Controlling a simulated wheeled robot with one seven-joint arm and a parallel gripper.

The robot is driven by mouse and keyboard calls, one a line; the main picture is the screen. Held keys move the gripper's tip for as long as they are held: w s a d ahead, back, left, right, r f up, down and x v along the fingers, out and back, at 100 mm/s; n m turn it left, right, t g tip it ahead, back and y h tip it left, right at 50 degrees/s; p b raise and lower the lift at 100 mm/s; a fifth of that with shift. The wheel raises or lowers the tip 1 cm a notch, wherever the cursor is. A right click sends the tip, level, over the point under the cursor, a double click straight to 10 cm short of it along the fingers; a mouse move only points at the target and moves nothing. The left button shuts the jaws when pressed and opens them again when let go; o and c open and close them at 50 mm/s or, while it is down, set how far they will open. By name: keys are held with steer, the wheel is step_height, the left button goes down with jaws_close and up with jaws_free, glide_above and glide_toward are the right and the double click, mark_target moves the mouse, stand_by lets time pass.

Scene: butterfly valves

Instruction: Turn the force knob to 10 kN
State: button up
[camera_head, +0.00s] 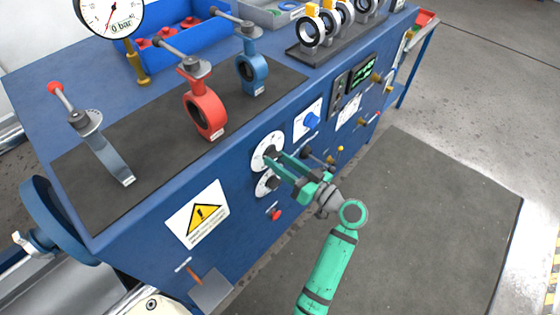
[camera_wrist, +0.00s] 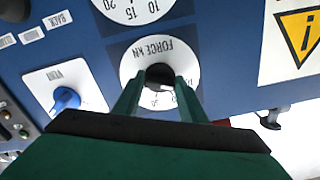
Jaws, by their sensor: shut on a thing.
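The force knob (camera_wrist: 159,75) is a small black knob at the centre of a white round dial marked "FORCE kN" (camera_wrist: 150,52), upside down in the wrist view. In the head view this is the upper white dial (camera_head: 262,146) on the blue front panel. My gripper (camera_wrist: 160,84) is shut on the knob, with one green finger on each side. In the head view my gripper (camera_head: 272,157) reaches the dial from the right. The fingers cover part of the scale, and the knob's pointer setting cannot be read.
A second white dial (camera_head: 264,186) sits just below. A blue knob (camera_head: 312,119), a display (camera_head: 361,75) and several small controls are to the right. A warning sign (camera_head: 197,214) is to the left. Red (camera_head: 205,107) and blue (camera_head: 252,68) valves stand on the bench top.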

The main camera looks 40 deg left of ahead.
steer(key=o, duration=1.1)
steer(key=shift+w+d, duration=0.1)
steer(key=shift+d, duration=0.05)
steer(key=shift+c, duration=0.2)
steer(key=d, duration=1)
steer(key=shift+s+d, duration=0.2)
steer(key=shift+s, duration=0.2)
steer(key=shift+d, duration=0.15)
steer(key=shift+s, duration=0.1)
